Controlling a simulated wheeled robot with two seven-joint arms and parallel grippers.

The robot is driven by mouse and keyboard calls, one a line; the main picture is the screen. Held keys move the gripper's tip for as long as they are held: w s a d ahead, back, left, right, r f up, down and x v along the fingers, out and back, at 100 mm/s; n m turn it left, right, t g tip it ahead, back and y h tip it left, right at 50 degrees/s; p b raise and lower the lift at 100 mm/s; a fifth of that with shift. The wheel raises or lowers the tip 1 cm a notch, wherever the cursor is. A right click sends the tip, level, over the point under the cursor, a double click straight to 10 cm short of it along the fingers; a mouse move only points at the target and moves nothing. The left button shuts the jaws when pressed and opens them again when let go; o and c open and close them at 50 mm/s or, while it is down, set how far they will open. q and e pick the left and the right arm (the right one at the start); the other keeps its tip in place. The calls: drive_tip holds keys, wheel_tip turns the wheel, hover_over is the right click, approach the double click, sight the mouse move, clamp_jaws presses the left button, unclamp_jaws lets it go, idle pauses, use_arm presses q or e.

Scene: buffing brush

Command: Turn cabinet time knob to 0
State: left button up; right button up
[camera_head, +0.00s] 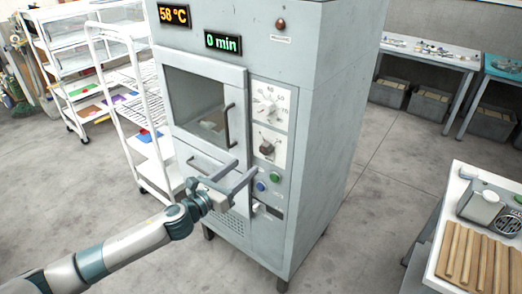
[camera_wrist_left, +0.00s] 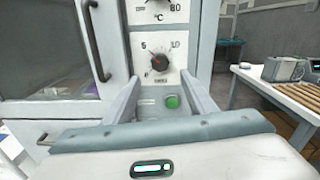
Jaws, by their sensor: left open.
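The grey cabinet (camera_head: 335,110) stands in the middle of the head view. Its time knob (camera_head: 266,148) is a dark knob on the lower white dial plate, also seen in the left wrist view (camera_wrist_left: 159,61). There, its red pointer tilts to the upper left, with 5 and 10 marked around it. The time display (camera_head: 223,42) reads "0 min". My left gripper (camera_head: 243,169) is open and empty, in front of the cabinet and below the time knob, apart from it. In the wrist view the knob shows beyond and between the fingers (camera_wrist_left: 163,88). My right gripper is not in view.
A temperature knob (camera_head: 268,108) sits above, and the temperature display (camera_head: 173,15) reads "58 °C". Blue (camera_head: 260,187) and green (camera_head: 275,177) buttons lie below. The door handle (camera_head: 229,126) projects to the left. A white rack (camera_head: 120,80) stands left; a worktable (camera_head: 470,170) stands right.

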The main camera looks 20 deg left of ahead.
sight(264, 151)
use_arm(q)
drive_tip(key=p+x, duration=0.2)
drive_tip(key=x, duration=0.8)
drive_tip(key=shift+w+d+f, duration=0.1)
drive_tip(key=shift+w, duration=0.1)
drive_tip(key=shift+c, duration=0.6)
drive_tip(key=c, duration=0.9)
